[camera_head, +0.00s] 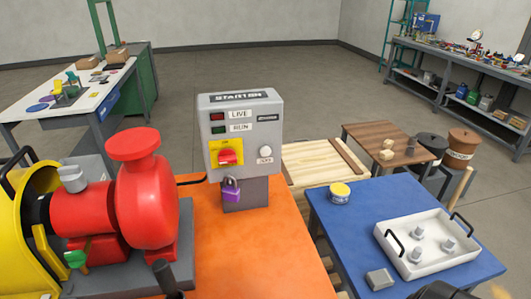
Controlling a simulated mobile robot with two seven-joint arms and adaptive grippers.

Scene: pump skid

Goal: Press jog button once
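The grey control box (242,130) stands upright at the back of the orange skid. The jog button (265,152) is a small white round button at the lower right of its face, above a small label. Left of it is a red rotary switch (227,156) on a yellow plate. A purple padlock (231,191) hangs below the switch. A red lamp (217,117) sits beside LIVE and a green lamp (218,130) beside RUN. I cannot make out either gripper clearly. Dark shapes cut by the bottom edge cannot be identified. Nothing covers the jog button.
A red pump (148,205) and yellow housing (22,225) fill the left of the orange skid (255,255). A blue table (350,225) on the right holds a white tray (430,262), a yellow-lidded tin (340,193) and a grey block (380,279). The orange surface before the box is clear.

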